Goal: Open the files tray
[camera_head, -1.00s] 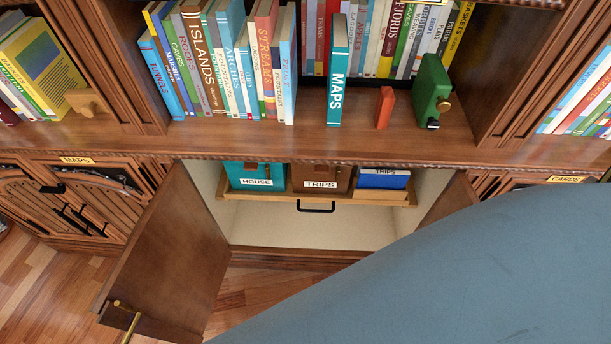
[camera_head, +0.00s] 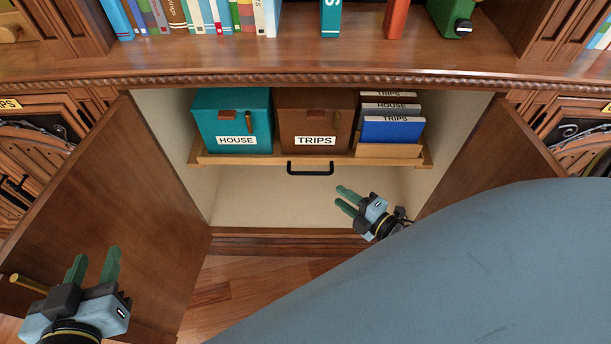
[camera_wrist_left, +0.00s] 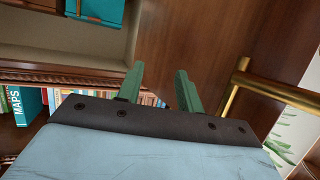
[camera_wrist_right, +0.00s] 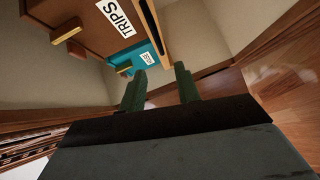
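The files tray (camera_head: 270,159) is a light wooden pull-out tray inside the open cabinet, with a black bar handle (camera_head: 310,168) at its front middle. On it stand a teal HOUSE box (camera_head: 232,115), a brown TRIPS box (camera_head: 314,112) and several files (camera_head: 392,129) with a blue TRIPS one in front. My right gripper (camera_head: 347,201) is open and empty, below and right of the handle, apart from it. The TRIPS box also shows in the right wrist view (camera_wrist_right: 85,22). My left gripper (camera_head: 95,262) is open and empty in front of the left door.
The left cabinet door (camera_head: 110,200) stands wide open, with a brass handle (camera_head: 28,283) near my left gripper. The right door (camera_head: 490,160) is open too. A shelf ledge (camera_head: 300,65) with books is above. The space below the tray is empty.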

